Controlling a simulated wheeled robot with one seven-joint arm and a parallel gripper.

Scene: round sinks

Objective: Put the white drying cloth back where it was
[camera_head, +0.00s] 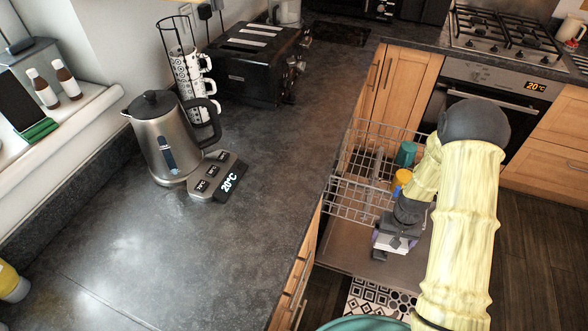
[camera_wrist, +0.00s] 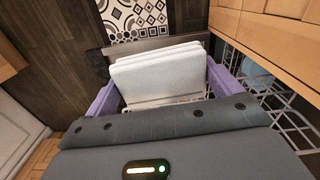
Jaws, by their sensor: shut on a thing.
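The white drying cloth (camera_wrist: 158,72) shows in the wrist view as a thick folded pad. It lies between the two purple fingers of my gripper (camera_wrist: 158,88), which is shut on it. In the head view my gripper (camera_head: 392,243) hangs over the open dishwasher door (camera_head: 340,243), in front of the wire rack (camera_head: 345,195). The cloth is mostly hidden there by the gripper and arm. White rack wires show just below the cloth in the wrist view; I cannot tell whether they touch.
A teal cup (camera_head: 406,153) and a yellow cup (camera_head: 401,178) stand in the rack, partly behind my arm. The dark counter (camera_head: 200,265) holds a kettle (camera_head: 165,140), mug stand (camera_head: 192,80) and toaster (camera_head: 250,65). Its front stretch is clear. A patterned mat (camera_head: 375,300) lies on the floor.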

